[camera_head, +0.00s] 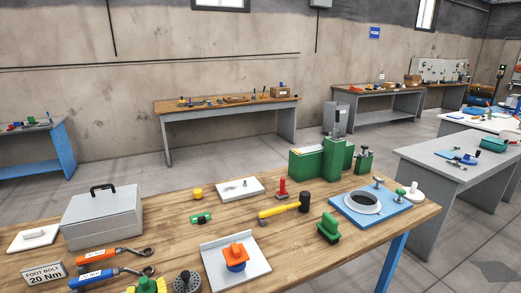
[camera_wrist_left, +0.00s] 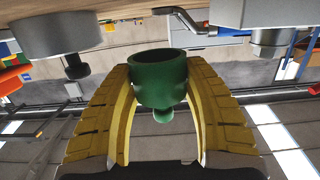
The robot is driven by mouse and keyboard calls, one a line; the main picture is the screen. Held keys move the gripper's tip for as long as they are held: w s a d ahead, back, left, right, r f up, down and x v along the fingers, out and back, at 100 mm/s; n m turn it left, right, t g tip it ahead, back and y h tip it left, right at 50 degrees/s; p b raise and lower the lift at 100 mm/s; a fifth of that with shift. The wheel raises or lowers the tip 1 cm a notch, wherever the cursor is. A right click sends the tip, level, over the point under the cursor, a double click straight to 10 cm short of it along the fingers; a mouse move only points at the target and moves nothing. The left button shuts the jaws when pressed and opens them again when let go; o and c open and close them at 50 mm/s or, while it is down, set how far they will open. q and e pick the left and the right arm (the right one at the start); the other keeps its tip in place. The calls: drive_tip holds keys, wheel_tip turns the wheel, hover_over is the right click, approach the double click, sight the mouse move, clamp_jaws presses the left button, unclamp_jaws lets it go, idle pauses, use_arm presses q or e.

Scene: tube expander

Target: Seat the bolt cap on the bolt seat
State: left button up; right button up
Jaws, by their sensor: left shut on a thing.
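The bolt cap appears to be the green cup-shaped piece (camera_wrist_left: 158,80) in the left wrist view. My left gripper (camera_wrist_left: 160,95) is shut on it, one yellow finger on each side, with its open rim showing. In the head view the green piece (camera_head: 149,285) shows at the bottom edge, between the yellow fingers of my left gripper (camera_head: 148,290). A blue plate (camera_head: 345,205) with a grey ring (camera_head: 362,202) and small upright bolts lies at the table's right. I cannot tell for sure which part is the bolt seat. My right gripper is not in view.
The front right is clear.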

sight(143, 279)
use_arm(q)
drive_tip(key=shift+r, duration=2.7)
drive_tip(key=shift+r, duration=0.1)
